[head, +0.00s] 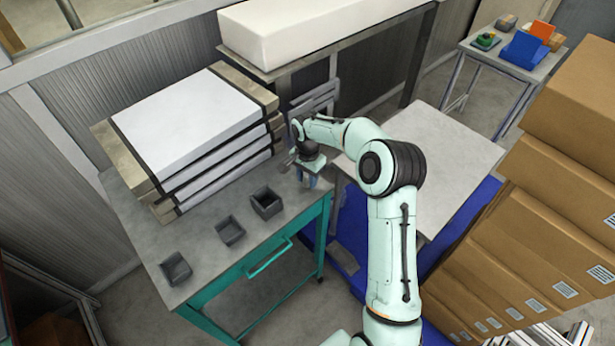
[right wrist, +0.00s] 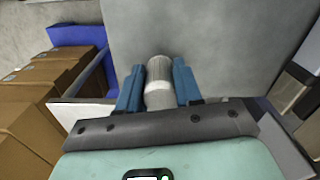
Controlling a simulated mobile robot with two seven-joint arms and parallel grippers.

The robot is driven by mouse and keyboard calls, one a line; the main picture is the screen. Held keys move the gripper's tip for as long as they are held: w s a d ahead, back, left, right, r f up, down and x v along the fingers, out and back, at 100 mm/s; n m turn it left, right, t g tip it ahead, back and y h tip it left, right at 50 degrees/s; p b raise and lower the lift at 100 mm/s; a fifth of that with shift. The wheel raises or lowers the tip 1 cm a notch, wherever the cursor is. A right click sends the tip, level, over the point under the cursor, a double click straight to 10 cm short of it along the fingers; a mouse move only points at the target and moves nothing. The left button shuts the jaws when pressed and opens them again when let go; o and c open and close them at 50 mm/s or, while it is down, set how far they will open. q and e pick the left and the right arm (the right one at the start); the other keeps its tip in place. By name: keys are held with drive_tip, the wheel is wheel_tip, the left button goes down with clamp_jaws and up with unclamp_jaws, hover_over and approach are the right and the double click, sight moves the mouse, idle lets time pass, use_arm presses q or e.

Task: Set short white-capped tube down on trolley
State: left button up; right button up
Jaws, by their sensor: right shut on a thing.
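My right gripper (head: 308,180) is over the right back edge of the teal trolley's grey top (head: 215,265). In the right wrist view its two blue fingers (right wrist: 158,88) are shut on the short tube (right wrist: 159,70). The tube looks grey and ribbed, with a paler band between the fingers. The trolley's grey top (right wrist: 215,45) fills the upper part of that view, beyond the tube. I cannot tell whether the tube touches it. In the head view the arm and gripper hide the tube. My left gripper is not in view.
Three small dark open boxes (head: 266,203) (head: 230,231) (head: 176,269) stand on the trolley. A strapped stack of white slabs (head: 190,120) fills its back. A pale table (head: 455,150) and blue mat (head: 345,225) lie to the right. Cardboard boxes (head: 530,230) are stacked at far right.

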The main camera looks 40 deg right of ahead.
drive_tip(key=shift+f, duration=0.15)
drive_tip(key=o, duration=1.1)
drive_tip(key=shift+c, duration=0.2)
drive_tip(key=shift+w, duration=0.1)
wheel_tip(320, 180, up, 12)
drive_tip(key=shift+r+p, duration=0.25)
drive_tip(key=shift+p, duration=0.25)
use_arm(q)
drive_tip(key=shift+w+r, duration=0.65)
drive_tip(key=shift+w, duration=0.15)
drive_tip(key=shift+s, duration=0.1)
use_arm(e)
drive_tip(key=shift+f, duration=0.1)
